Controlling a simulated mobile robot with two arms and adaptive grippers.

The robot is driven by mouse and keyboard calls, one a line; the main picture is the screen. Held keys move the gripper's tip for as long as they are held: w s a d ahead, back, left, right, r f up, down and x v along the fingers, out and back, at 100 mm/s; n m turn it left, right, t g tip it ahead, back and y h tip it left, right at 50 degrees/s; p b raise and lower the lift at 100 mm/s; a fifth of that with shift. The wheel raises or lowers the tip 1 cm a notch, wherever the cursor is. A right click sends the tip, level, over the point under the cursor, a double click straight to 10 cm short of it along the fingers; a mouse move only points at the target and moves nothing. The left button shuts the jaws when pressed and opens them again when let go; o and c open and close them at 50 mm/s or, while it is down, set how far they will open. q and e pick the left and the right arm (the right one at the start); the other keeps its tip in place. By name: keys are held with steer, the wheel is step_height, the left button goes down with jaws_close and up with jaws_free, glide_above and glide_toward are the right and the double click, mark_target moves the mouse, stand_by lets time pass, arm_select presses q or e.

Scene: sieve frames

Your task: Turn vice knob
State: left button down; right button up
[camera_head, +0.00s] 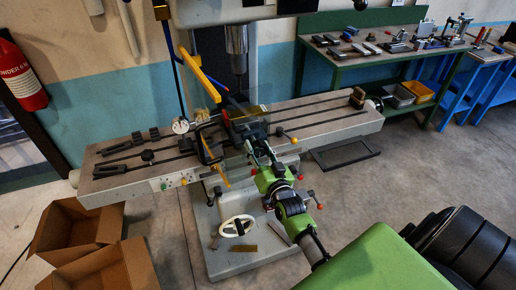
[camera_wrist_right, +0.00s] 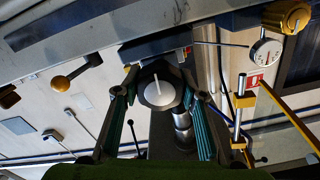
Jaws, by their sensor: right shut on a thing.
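The vice (camera_head: 248,128) sits on the long slotted milling table, below the spindle. My right gripper (camera_head: 263,150) reaches it from the front, with my green arm behind it. In the right wrist view, the vice knob (camera_wrist_right: 160,93) is a dark round part with a pale grey face and a light slot or bar. The two teal-and-black fingers of my right gripper (camera_wrist_right: 160,98) are on either side of the knob and shut on it. In the head view the knob is mostly hidden by the gripper. My left gripper is not in view.
The milling table (camera_head: 335,121) spans left to right. The spindle (camera_head: 237,45) hangs above the vice. A dial gauge (camera_head: 180,126) stands left of it. A white handwheel (camera_head: 237,226) is below. Cardboard boxes (camera_head: 103,268) lie at lower left; a green workbench (camera_head: 365,58) holds tools behind.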

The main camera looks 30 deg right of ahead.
stand_by(0.4)
steer(key=o, duration=1.1)
steer(key=shift+o, duration=0.2)
steer(key=shift+s, duration=0.1)
steer(key=v, duration=1.1)
steer(key=shift+s, duration=0.4)
steer(key=shift+f, duration=0.1)
